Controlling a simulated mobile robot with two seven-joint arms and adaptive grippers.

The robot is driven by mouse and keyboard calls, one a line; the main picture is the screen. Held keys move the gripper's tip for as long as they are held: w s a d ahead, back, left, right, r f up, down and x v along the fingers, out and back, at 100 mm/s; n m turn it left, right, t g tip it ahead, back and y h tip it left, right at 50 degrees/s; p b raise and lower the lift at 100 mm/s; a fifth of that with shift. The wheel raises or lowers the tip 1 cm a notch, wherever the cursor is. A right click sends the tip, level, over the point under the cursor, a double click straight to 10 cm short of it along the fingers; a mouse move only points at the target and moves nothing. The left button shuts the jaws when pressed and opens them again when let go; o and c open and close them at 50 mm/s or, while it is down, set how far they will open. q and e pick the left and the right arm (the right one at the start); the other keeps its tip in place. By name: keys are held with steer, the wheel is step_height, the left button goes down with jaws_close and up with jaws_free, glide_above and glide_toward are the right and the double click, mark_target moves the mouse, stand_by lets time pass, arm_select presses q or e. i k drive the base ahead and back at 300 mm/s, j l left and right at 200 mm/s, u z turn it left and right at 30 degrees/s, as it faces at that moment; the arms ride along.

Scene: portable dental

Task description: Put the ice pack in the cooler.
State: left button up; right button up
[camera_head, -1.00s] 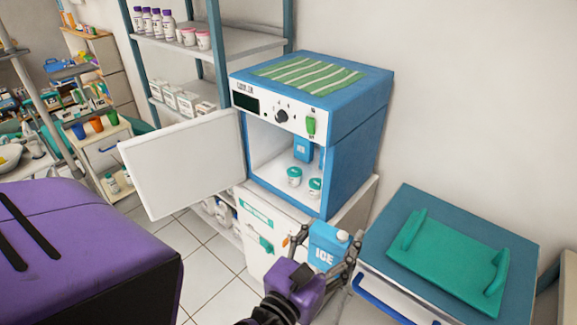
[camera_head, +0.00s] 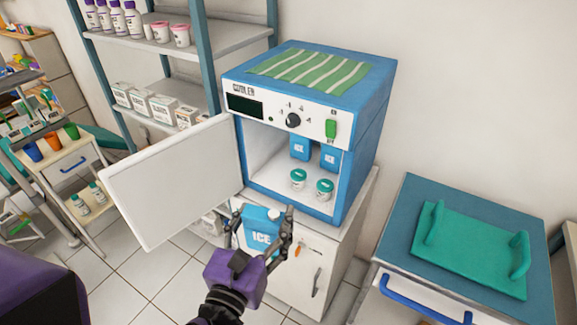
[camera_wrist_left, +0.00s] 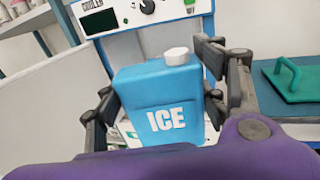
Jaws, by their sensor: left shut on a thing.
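The ice pack (camera_head: 259,231) is a blue bottle-shaped block with a white cap and the word ICE. My left gripper (camera_head: 262,236) is shut on it and holds it upright in front of and below the cooler's opening. In the left wrist view the ice pack (camera_wrist_left: 165,105) sits between the two dark fingers. The cooler (camera_head: 345,125) is a blue box with a white front panel, and its white door (camera_head: 172,182) stands open to the left. Inside are two blue ice packs (camera_head: 314,151) at the back and two small white jars with green lids (camera_head: 311,184). My right gripper is not in view.
The cooler stands on a white cabinet (camera_head: 335,243). A striped green cloth (camera_head: 308,72) lies on top. At right, a green tray (camera_head: 475,250) rests on a blue-topped cart (camera_head: 405,222). Shelves (camera_head: 207,48) with bottles and boxes stand behind the door.

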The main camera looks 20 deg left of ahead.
mark_target(276, 174)
steer(key=j, duration=0.45)
steer(key=i+j+u, duration=0.15)
steer(key=j, duration=0.3)
steer(key=i+j, duration=0.1)
steer(key=i, duration=0.2)
steer(key=i+j, duration=0.15)
steer(key=i, duration=0.1)
